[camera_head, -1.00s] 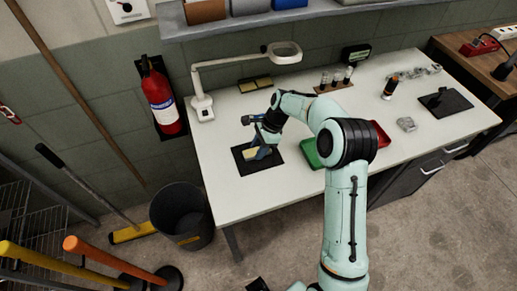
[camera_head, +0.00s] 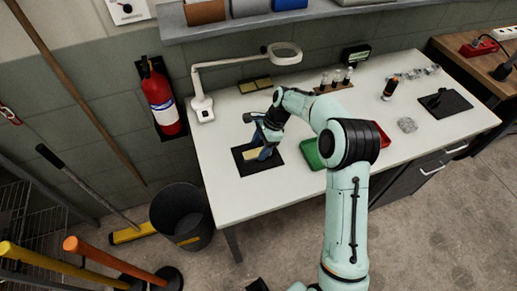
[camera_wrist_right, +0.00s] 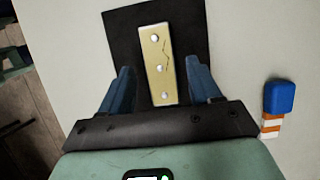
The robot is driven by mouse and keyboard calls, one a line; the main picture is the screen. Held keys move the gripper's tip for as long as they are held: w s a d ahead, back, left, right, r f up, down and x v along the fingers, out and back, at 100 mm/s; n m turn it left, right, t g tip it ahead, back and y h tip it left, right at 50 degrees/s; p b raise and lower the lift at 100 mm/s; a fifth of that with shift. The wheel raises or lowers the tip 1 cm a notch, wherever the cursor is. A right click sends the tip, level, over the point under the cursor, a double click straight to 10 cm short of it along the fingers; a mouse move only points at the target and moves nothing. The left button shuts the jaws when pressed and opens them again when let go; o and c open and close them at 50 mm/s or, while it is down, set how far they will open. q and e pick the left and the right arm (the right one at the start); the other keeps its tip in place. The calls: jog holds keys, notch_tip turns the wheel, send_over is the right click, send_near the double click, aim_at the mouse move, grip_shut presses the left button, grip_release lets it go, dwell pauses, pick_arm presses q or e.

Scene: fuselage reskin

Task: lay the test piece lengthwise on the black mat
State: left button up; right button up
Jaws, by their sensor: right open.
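The test piece (camera_head: 252,154) is a flat brass-yellow plate. It lies on the black mat (camera_head: 262,169) at the left front of the white table. In the right wrist view the plate (camera_wrist_right: 158,65) shows round holes and a dark jagged line, and its long side runs roughly along the mat (camera_wrist_right: 122,40). My right gripper (camera_head: 264,155) is over the mat. In the wrist view its blue fingers (camera_wrist_right: 160,88) are open, one on each side of the plate's near end, with gaps between. The plate's near end is close to the gripper's dark palm edge. My left gripper is not in view.
A blue-capped object with an orange-and-white striped body (camera_wrist_right: 278,105) lies beside the mat. A green tray (camera_head: 312,155) and a red tray (camera_head: 381,136) are right of the mat, partly behind my arm. A magnifier lamp (camera_head: 202,108) stands behind. The table's front left is clear.

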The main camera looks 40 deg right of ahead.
jog(key=p+v, duration=0.1)
jog(key=v, duration=0.9)
jog(key=shift+r, duration=0.25)
